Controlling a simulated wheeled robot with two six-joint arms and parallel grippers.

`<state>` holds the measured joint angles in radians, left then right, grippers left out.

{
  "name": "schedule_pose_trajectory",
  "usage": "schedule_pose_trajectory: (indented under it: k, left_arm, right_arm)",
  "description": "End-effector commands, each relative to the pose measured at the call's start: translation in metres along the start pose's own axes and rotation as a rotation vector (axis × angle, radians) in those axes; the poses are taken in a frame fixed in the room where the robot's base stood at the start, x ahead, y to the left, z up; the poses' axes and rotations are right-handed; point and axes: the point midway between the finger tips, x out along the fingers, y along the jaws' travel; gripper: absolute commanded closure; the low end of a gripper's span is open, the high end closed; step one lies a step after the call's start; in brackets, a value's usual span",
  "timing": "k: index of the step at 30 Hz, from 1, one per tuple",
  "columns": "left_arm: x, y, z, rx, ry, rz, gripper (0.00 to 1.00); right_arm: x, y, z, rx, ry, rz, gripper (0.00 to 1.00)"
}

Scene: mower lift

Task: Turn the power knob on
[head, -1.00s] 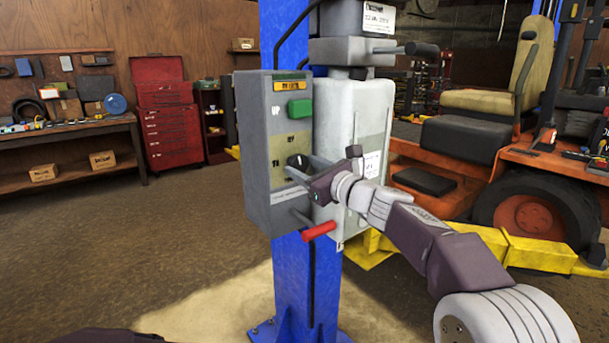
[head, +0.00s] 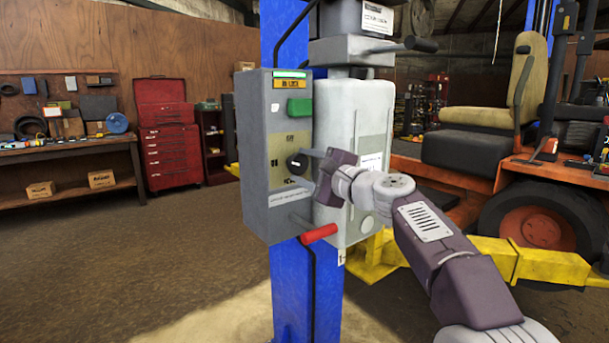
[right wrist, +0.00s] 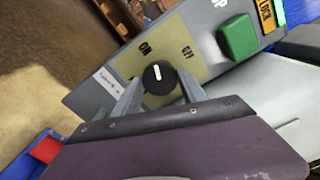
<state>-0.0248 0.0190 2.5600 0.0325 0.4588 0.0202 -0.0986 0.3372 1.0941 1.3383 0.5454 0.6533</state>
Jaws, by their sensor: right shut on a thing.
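The black round power knob (head: 297,163) sits on the front of the grey control box (head: 256,150), on a beige label plate. In the right wrist view the knob (right wrist: 159,78) has a white mark pointing up the picture, nearer the ON lettering (right wrist: 146,48) than the OFF lettering (right wrist: 187,53). My right gripper (head: 304,165) is at the knob; in the right wrist view its two fingers (right wrist: 160,92) stand on either side of it, shut on it. A green strip (head: 290,74) at the box top is bright. My left gripper is not in view.
A green button (head: 299,107) is above the knob, and a red-handled lever (head: 319,234) is below it. The box is on a blue post (head: 300,290). A light grey housing (head: 352,190) stands beside it, behind my right arm. An orange mower (head: 520,205) is at right.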

Motion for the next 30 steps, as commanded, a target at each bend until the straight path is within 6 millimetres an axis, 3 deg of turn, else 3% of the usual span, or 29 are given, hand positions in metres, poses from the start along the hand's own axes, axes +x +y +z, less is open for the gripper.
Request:
schedule_pose_trajectory:
  k: [15,30]
  left_arm:
    - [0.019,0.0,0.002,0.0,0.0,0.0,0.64]
    - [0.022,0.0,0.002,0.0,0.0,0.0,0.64]
  right_arm:
    - [0.0,0.002,0.0,-0.332,-0.001,0.002,0.92]
    - [0.001,0.002,0.0,-0.4,-0.002,0.004,0.92]
